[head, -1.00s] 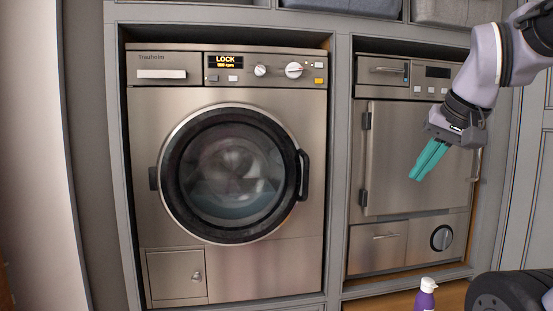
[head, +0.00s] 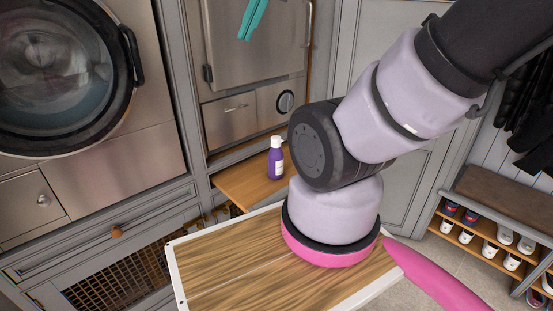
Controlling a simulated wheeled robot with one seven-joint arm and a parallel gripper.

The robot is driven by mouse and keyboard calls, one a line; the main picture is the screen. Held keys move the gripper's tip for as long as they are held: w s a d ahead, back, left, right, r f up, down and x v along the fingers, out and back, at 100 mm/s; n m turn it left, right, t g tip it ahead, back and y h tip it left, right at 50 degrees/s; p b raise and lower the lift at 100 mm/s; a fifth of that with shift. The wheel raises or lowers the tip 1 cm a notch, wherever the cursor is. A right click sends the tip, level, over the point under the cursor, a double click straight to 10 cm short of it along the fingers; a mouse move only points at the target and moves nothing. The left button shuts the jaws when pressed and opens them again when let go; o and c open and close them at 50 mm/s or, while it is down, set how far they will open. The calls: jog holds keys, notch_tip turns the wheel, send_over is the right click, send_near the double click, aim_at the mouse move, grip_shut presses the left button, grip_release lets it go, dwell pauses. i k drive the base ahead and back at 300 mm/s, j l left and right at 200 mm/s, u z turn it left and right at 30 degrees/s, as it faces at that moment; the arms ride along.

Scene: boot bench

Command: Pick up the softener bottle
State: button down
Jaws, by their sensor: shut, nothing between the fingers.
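The softener bottle (head: 275,163) is purple with a white cap and a pale label. It stands upright on a wooden pull-out shelf (head: 236,186) below the right-hand machine, just left of my arm. My gripper (head: 246,38) shows at the top edge as teal fingers, closed together and empty. It is in front of the right-hand machine's door, above and apart from the bottle. The upper part of the gripper is out of the picture.
The washer (head: 103,165) with its round door stands at the left. The right-hand machine (head: 227,121) is behind the shelf. A shoe rack (head: 490,240) with several shoes stands at the right.

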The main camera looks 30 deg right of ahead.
aim_at(275, 157)
jog(key=i+j+z, duration=0.25)
jog(key=j, duration=0.15)
jog(key=j+z, duration=0.55)
jog(key=j, duration=0.3)
jog(key=i, duration=0.05)
